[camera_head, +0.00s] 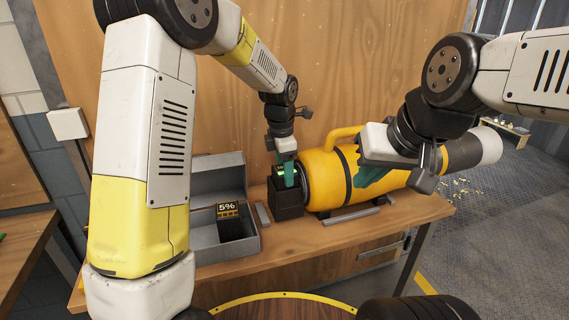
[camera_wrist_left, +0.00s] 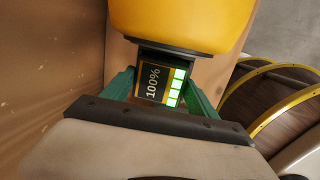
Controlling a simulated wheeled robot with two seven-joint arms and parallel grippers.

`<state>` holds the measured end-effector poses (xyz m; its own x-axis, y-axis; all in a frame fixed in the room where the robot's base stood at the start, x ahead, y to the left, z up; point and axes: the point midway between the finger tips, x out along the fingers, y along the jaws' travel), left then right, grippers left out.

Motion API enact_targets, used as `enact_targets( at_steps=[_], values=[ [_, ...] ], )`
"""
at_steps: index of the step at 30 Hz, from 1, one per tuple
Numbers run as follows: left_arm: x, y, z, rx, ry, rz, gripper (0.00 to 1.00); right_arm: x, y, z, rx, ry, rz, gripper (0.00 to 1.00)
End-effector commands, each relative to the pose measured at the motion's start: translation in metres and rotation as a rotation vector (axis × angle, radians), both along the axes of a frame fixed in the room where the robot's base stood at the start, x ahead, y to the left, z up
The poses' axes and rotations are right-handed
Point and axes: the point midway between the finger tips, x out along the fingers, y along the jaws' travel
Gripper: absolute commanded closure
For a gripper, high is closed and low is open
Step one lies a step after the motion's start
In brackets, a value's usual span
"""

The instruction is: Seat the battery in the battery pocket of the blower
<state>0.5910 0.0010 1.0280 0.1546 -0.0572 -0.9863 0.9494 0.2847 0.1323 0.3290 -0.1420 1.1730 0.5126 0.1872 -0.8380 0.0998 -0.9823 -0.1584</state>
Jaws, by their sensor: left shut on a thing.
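The yellow blower (camera_head: 390,185) lies along the workbench, with a black battery pocket (camera_head: 287,203) at its left end. My left gripper (camera_head: 288,178) is just above this pocket. In the left wrist view its green fingers (camera_wrist_left: 161,92) are shut on the battery (camera_wrist_left: 163,84), whose display reads 100% with green bars. The battery's far end is at a dark collar (camera_wrist_left: 178,50) beside the yellow body; how deep it sits is hidden. My right gripper (camera_head: 392,178) is against the near side of the blower body; its finger gap is not clear.
An open grey case (camera_head: 215,165) left of the blower holds another battery (camera_head: 229,220) reading 5%. A wooden panel (camera_head: 330,60) stands behind the bench. A small grey bar (camera_head: 263,213) lies between case and pocket.

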Motion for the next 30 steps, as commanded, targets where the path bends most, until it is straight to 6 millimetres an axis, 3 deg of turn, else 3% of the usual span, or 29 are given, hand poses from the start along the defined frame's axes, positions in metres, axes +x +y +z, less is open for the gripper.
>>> enact_targets(
  at_steps=[8, 9, 12, 23, 30],
  values=[
    [0.0, 0.0, -0.001, -0.001, -0.001, 0.0, 1.0, 0.0, 0.0, 0.0, 0.0, 0.0, 0.0, 1.0],
    [0.0, 0.0, -0.002, 0.0, 0.0, 0.0, 0.3, 0.0, 0.0, 0.0, 0.0, 0.0, 0.0, 1.0],
    [0.0, 0.0, -0.002, 0.0, 0.0, 0.0, 0.11, 0.0, 0.0, 0.0, 0.0, 0.0, 0.0, 1.0],
    [0.0, 0.0, 0.001, 0.0, -0.001, 0.0, 0.1, 0.0, 0.0, 0.0, 0.0, 0.0, 0.0, 1.0],
    [-0.005, 0.002, 0.037, -0.001, -0.005, 0.0, 0.1, 0.0, 0.0, 0.0, 0.0, 0.0, 0.0, 1.0]
  ],
)
